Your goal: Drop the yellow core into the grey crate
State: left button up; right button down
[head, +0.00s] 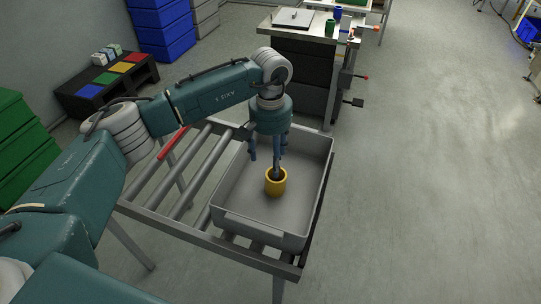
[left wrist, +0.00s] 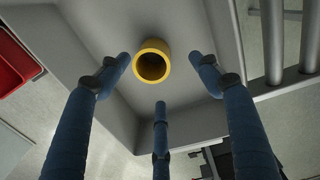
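The yellow core (head: 275,187) is a short hollow ring inside the grey crate (head: 232,218), near its middle. My left gripper (head: 268,158) points down over the crate, and one finger overlaps the core's dark opening in the head view. In the left wrist view the core (left wrist: 152,44) shows beyond the fingertips, with its opening toward the camera. The three blue fingers of the left gripper (left wrist: 160,76) are spread, with visible gaps to the core. I cannot tell if the core rests fully on the crate floor. My right gripper is not in view.
The crate stands on a roller conveyor (head: 172,222) with metal legs. A dark cabinet bench (head: 300,75) stands just behind it. A black rack with coloured bins (head: 108,80) and blue crates (head: 163,35) are at the back left. The floor on the right is clear.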

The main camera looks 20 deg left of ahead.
pick_arm(q)
notch_tip(320, 180, up, 12)
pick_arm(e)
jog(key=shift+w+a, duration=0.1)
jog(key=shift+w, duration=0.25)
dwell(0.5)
